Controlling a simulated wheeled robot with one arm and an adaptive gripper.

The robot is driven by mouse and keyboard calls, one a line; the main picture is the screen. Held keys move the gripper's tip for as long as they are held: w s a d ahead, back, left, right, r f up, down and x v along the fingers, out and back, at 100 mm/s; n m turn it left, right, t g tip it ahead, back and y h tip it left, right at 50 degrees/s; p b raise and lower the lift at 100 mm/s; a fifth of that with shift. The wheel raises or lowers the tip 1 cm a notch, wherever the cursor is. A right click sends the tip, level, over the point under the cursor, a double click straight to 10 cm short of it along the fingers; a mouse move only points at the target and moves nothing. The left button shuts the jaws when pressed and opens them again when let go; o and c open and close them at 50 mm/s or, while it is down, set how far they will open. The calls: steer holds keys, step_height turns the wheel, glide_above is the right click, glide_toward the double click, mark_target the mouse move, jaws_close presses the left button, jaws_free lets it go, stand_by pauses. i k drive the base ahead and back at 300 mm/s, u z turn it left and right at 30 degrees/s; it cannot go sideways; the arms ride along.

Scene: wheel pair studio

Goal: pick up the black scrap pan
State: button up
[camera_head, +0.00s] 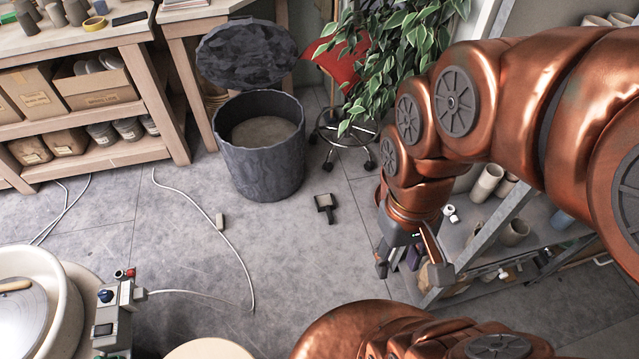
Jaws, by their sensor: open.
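The black scrap pan (325,207) lies flat on the grey floor, just right of and in front of the round dark bin. It is small, with a dark square body and a short stub at its lower end. My gripper (413,272) hangs from my copper arm at the right, pointing down. Its fingers are apart, and it is to the right of the pan and not touching it. Dark items show behind the fingers, on or by the shelf; I cannot tell exactly what they are.
The dark bin (260,170) stands open, its lid raised. A plant (395,50) and wheeled stool (345,130) are behind the pan. A metal shelf (480,240) with pots is at right. A white cable (240,262) crosses the floor. Floor around the pan is clear.

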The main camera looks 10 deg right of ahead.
mark_target(326, 202)
steer(key=i, duration=0.8)
steer(key=u, duration=0.95)
steer(key=i, duration=0.55)
steer(key=z, duration=0.3)
